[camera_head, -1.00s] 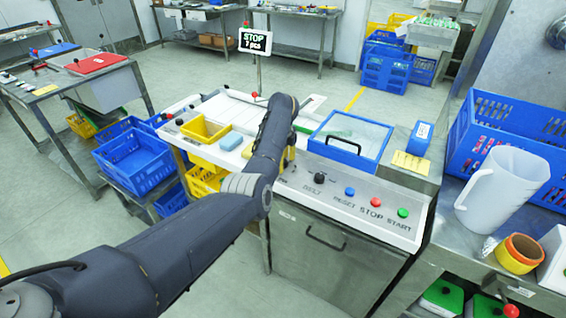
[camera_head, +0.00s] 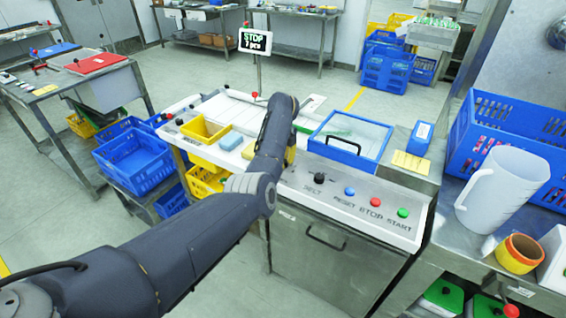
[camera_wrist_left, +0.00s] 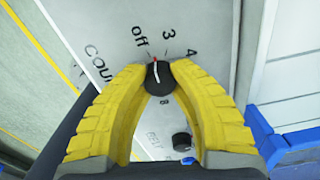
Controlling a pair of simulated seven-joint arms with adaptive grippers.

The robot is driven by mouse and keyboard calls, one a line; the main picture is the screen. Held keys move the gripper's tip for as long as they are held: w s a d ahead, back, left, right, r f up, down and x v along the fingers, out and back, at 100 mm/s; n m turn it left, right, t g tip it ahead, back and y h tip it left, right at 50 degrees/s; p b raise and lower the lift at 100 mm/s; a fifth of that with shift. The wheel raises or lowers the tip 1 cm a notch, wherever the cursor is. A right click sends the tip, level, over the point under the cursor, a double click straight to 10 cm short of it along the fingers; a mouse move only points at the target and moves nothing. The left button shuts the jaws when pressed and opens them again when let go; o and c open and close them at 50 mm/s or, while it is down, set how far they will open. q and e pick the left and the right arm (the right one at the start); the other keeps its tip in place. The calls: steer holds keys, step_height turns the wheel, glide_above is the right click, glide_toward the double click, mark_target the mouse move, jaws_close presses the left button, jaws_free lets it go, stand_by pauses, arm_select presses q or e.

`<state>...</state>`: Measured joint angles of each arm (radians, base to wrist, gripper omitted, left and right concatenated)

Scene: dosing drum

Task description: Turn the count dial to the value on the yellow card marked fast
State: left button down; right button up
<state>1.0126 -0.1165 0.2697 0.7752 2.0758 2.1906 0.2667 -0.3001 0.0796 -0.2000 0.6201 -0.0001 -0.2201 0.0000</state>
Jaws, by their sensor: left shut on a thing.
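The count dial (camera_wrist_left: 158,78) is a black knob on a pale panel in the left wrist view. "Off", "3" and "4" show around its top, an "8" below it, and part of the word "COUNT" to its left. Its pointer, with a red mark, points up between "off" and "3". The yellow fingers of my left gripper (camera_wrist_left: 159,84) are shut on the dial from both sides. In the head view my arm hides the dial and most of the gripper (camera_head: 290,155). A yellow card (camera_head: 411,162) lies at the right of the machine; its writing is too small to read.
A belt knob (camera_head: 319,179) and blue, red and green buttons (camera_head: 376,202) line the panel to the right. A blue-framed lid (camera_head: 349,136) is behind them. A sign (camera_head: 255,41) reads "STOP 7 pcs". A jug (camera_head: 500,190) stands on the right bench.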

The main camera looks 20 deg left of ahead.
arm_select(q)
steer(key=m, duration=0.5)
steer(key=shift+m, duration=0.5)
stand_by(0.3)
steer(key=c, duration=1)
jaws_free()
step_height(320, 180, up, 12)
